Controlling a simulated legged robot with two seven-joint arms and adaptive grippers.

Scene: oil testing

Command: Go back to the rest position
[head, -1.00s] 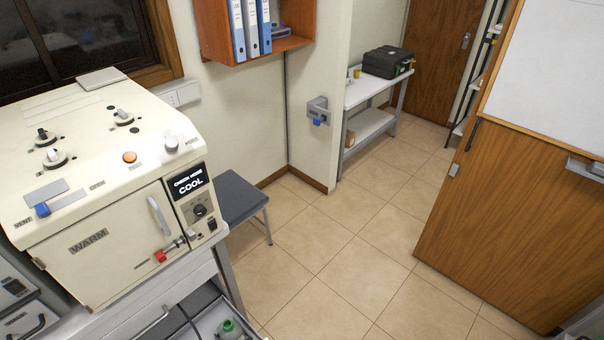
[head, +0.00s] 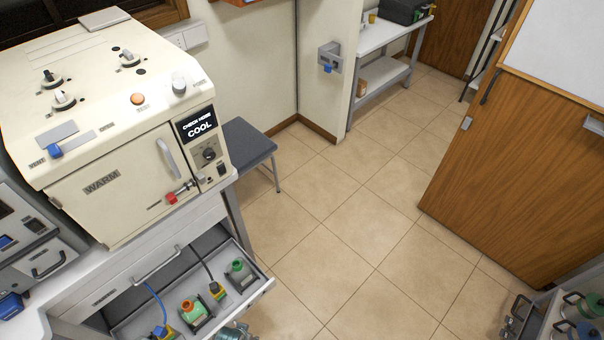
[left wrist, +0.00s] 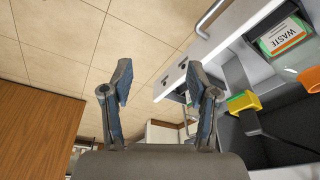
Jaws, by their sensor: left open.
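My left gripper (left wrist: 160,78) shows in the left wrist view with its two blue-grey fingers spread apart and nothing between them. It is beside the open drawer, whose white front edge and handle lie to its right in that view. My right gripper is in neither view.
A cream oven-like machine (head: 125,165), its display reading COOL, stands above an open drawer (head: 258,288) with several bottles. A WASTE-labelled container (left wrist: 284,36) shows in the drawer. A stool (head: 249,142) stands behind. Tiled floor is clear mid-view; a wooden door panel (head: 530,170) stands right.

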